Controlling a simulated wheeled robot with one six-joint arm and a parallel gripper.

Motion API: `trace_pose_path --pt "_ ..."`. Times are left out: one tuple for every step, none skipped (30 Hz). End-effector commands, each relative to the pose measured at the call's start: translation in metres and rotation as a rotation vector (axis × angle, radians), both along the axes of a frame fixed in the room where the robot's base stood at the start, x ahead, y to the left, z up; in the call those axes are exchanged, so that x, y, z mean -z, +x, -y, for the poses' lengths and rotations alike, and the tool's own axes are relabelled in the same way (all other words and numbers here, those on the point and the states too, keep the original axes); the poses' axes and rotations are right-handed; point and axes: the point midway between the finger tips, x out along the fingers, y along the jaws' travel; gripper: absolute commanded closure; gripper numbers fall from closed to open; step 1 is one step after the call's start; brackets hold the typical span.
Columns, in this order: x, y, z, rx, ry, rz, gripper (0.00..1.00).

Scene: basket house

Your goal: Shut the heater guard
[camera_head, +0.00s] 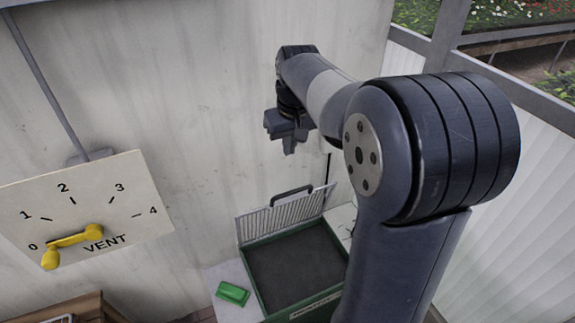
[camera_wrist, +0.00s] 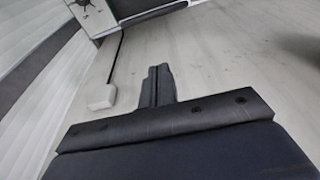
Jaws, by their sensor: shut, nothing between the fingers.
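The heater guard (camera_head: 286,218) is a pale barred grille with a dark handle (camera_head: 291,195). It stands raised along the far edge of a green-rimmed box, the heater (camera_head: 248,288), whose dark inside lies open to view. My arm hides the heater's right front part. My gripper (camera_head: 289,143) is above and behind the guard, near the wall and apart from it. In the wrist view my gripper's fingers (camera_wrist: 158,84) are together with nothing between them.
A vent dial plate (camera_head: 130,212) with a yellow lever (camera_head: 75,239) is at left. A wooden item (camera_head: 70,306) is at lower left. A white box (camera_wrist: 101,97) with a dark cable shows in the wrist view.

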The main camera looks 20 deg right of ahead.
Motion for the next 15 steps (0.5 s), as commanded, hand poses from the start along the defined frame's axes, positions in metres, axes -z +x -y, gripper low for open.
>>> trace_pose_path --pt "-0.011 0.002 -0.004 -0.001 0.003 0.006 1.00" --pt "-0.013 0.002 -0.005 0.001 0.003 0.007 1.00" --pt "-0.014 0.003 -0.006 0.001 0.004 0.007 1.00" --pt "-0.013 0.003 -0.007 0.002 0.005 0.007 1.00" --pt "-0.011 0.003 -0.007 0.002 0.006 0.007 1.00" --pt "-0.006 0.004 -0.007 0.003 0.005 0.005 1.00" --pt "-0.002 0.004 -0.007 0.003 0.005 0.004 1.00" --pt "0.002 0.005 -0.007 0.002 0.005 0.004 1.00" --pt "0.008 0.006 -0.007 0.002 0.005 0.003 1.00" --pt "0.014 0.007 -0.007 0.002 0.005 0.003 1.00" --pt "0.020 0.008 -0.008 0.002 0.005 0.001 1.00" --pt "0.028 0.010 -0.008 0.002 0.005 0.002 1.00" --pt "0.034 0.011 -0.008 0.002 0.005 0.001 1.00" --pt "0.041 0.012 -0.008 0.002 0.006 0.001 1.00" --pt "0.050 0.014 -0.008 0.002 0.005 0.001 1.00"
